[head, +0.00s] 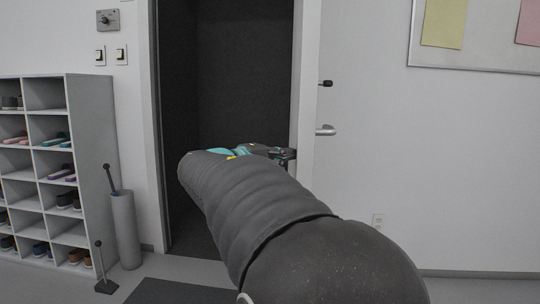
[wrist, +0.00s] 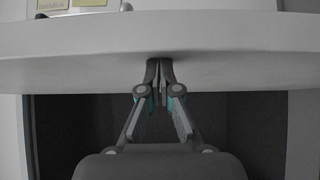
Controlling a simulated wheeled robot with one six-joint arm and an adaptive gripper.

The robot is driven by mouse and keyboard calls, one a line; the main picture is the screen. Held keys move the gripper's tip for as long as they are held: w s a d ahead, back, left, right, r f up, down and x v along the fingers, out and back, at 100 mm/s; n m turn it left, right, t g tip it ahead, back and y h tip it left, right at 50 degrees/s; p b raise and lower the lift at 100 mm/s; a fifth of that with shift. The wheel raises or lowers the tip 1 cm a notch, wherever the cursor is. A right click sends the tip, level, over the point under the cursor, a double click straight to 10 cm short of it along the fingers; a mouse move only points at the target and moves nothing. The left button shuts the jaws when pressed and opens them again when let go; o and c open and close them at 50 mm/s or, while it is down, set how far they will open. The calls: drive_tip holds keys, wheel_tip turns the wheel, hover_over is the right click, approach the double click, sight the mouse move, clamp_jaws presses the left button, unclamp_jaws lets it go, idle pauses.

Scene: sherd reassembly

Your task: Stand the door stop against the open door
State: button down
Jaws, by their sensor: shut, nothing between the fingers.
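The door stop (head: 105,286), a dark flat base with a thin upright rod and round knob, stands on the floor at the lower left of the head view, apart from my gripper. The white door (head: 345,180) has a lever handle and stands right of the dark open doorway; where it ends against the wall is hard to tell. My gripper (head: 290,153) is at the doorway's right side, partly hidden by my arm. In the wrist view my gripper (wrist: 160,68) is shut and empty, its tips at a pale slab; contact cannot be told.
A shelf rack (head: 90,150) with shoes stands at the left. A grey cylinder (head: 124,230) holding a dark stick stands between it and the doorway. A dark mat (head: 180,292) lies on the floor in front. A pinboard (head: 485,70) hangs at the upper right.

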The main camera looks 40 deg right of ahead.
drive_tip(key=shift+s+d+g, duration=0.2)
drive_tip(key=shift+s+g, duration=0.2)
drive_tip(key=shift+s, duration=0.15)
drive_tip(key=w+a, duration=0.3)
drive_tip(key=a, duration=1)
drive_tip(key=shift+w+a+t+b, duration=0.15)
drive_tip(key=shift+a+t+b, duration=0.05)
drive_tip(key=shift+t+b, duration=0.25)
drive_tip(key=shift+w, duration=0.1)
